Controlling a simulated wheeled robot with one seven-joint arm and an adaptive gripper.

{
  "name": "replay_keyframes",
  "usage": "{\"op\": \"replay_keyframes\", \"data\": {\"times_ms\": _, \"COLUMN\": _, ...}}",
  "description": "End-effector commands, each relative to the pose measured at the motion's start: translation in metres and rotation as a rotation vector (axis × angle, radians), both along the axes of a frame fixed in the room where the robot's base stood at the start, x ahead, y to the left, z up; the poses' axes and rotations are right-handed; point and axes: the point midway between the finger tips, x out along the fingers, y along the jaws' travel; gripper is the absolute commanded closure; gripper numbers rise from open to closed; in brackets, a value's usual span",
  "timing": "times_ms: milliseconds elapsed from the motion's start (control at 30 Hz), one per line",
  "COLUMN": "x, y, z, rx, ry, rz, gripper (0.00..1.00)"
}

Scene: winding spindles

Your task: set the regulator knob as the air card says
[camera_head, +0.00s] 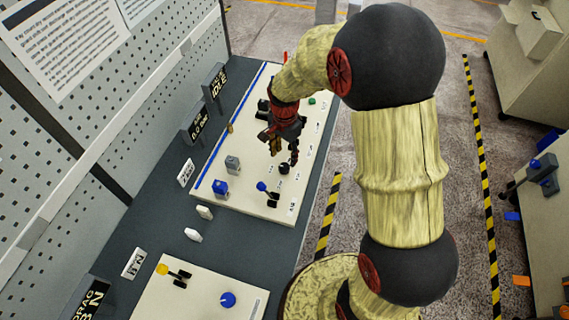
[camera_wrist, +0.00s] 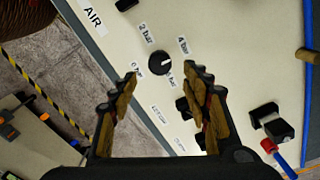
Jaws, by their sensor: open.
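The regulator knob (camera_wrist: 158,63) is a round black dial on the cream panel, with a short white mark pointing to the right in the wrist view. Labels stand around it: 0 bar (camera_wrist: 137,68), 2 bar (camera_wrist: 147,31), 4 bar (camera_wrist: 183,45), and another partly behind a finger. An AIR label (camera_wrist: 92,17) is at the panel's edge; I can read no setting on it. My gripper (camera_wrist: 160,75) is open, its fingertips on either side of the knob in the picture, with no visible contact. In the head view my gripper (camera_head: 284,155) hangs over the panel.
An IDLE sign (camera_head: 215,85) stands behind. A nearer panel has a blue knob (camera_head: 228,299) and yellow-tipped lever (camera_head: 163,269).

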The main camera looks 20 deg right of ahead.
Motion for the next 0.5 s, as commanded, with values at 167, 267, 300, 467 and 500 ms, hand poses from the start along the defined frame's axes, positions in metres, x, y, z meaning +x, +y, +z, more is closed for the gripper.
{"op": "replay_keyframes", "data": {"times_ms": 167, "x": -0.001, "y": 0.0, "z": -0.032, "rx": 0.0, "ry": 0.004, "rz": 0.001, "gripper": 0.52}}
{"op": "replay_keyframes", "data": {"times_ms": 267, "x": -0.001, "y": 0.0, "z": -0.044, "rx": 0.0, "ry": 0.002, "rz": 0.001, "gripper": 0.52}}
{"op": "replay_keyframes", "data": {"times_ms": 300, "x": -0.001, "y": 0.0, "z": -0.048, "rx": 0.0, "ry": 0.002, "rz": 0.001, "gripper": 0.52}}
{"op": "replay_keyframes", "data": {"times_ms": 467, "x": 0.0, "y": 0.0, "z": -0.057, "rx": 0.0, "ry": 0.001, "rz": 0.001, "gripper": 0.52}}
{"op": "replay_keyframes", "data": {"times_ms": 500, "x": 0.0, "y": 0.0, "z": -0.058, "rx": 0.0, "ry": 0.001, "rz": 0.001, "gripper": 0.52}}
